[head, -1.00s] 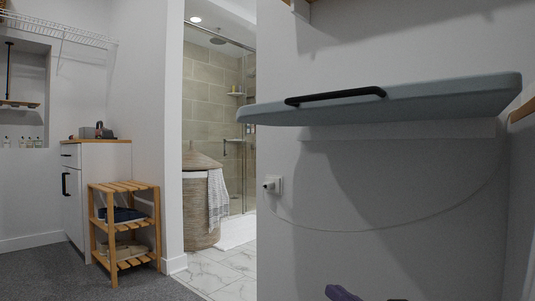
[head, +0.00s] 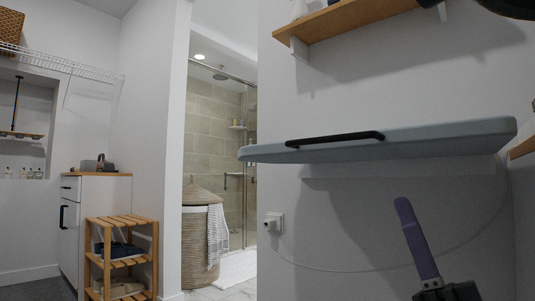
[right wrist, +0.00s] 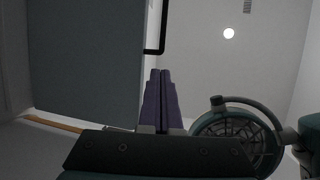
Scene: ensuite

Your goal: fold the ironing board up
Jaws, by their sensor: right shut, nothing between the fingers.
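The ironing board (head: 435,140) is a grey-blue panel with a black bar handle (head: 335,140) on its near edge. It sticks out from the wall, nearly level, seen edge-on in the head view. My right gripper (head: 403,203) has purple fingers pointing up, below the board in the picture and apart from it. In the right wrist view the fingers (right wrist: 160,75) are closed together and empty. The board's dark underside (right wrist: 85,60) fills the left there, and the handle (right wrist: 155,30) shows just beyond the fingertips. My left gripper is not in view.
A wooden wall shelf (head: 355,22) hangs above the board. A wall outlet (head: 273,222) with a cord is below it. At left stand a white cabinet (head: 95,215), a slatted wooden rack (head: 121,253) and a wicker hamper (head: 195,245) by the shower.

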